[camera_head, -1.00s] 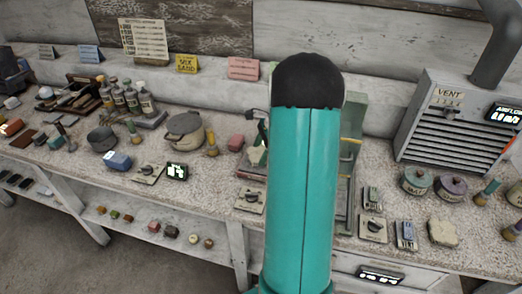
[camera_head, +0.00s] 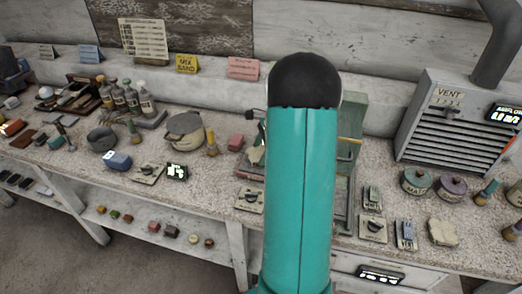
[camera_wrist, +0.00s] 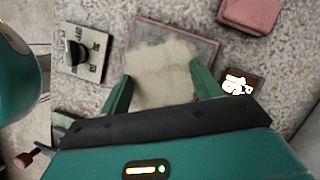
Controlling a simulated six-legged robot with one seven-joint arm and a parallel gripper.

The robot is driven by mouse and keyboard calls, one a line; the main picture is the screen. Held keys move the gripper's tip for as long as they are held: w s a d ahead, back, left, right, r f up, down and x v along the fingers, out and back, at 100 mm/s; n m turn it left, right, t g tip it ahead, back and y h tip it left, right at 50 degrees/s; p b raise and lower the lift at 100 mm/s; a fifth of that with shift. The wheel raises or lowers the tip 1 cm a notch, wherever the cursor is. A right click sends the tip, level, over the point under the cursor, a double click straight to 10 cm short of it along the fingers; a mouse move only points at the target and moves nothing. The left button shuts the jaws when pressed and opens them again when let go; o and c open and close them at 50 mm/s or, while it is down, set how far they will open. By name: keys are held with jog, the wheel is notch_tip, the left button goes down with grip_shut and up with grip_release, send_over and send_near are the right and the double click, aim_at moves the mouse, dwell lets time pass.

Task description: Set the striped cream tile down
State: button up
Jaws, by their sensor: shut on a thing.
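The cream tile (camera_wrist: 163,66) is between the green fingers of my gripper (camera_wrist: 162,84) in the wrist view, and the gripper is shut on it. Its face is pale and mottled; I cannot make out clear stripes. It overlaps a flat grey-brown square plate (camera_wrist: 200,48) with a darker rim; I cannot tell whether it touches the plate. In the head view my arm hides most of the gripper, and a small cream patch, likely the tile (camera_head: 257,155), shows just left of the arm.
A pink block (camera_wrist: 250,12) lies beyond the plate to the right. A switch plate with a black knob (camera_wrist: 84,52) is at left, and a small lit display (camera_wrist: 239,83) at right. The vent box (camera_head: 455,130) stands at the bench's right. Bare speckled bench (camera_head: 215,185) lies left of my arm.

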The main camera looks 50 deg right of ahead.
jog(key=shift+f, duration=0.65)
jog(key=o, duration=1.2)
jog(key=shift+r, duration=2)
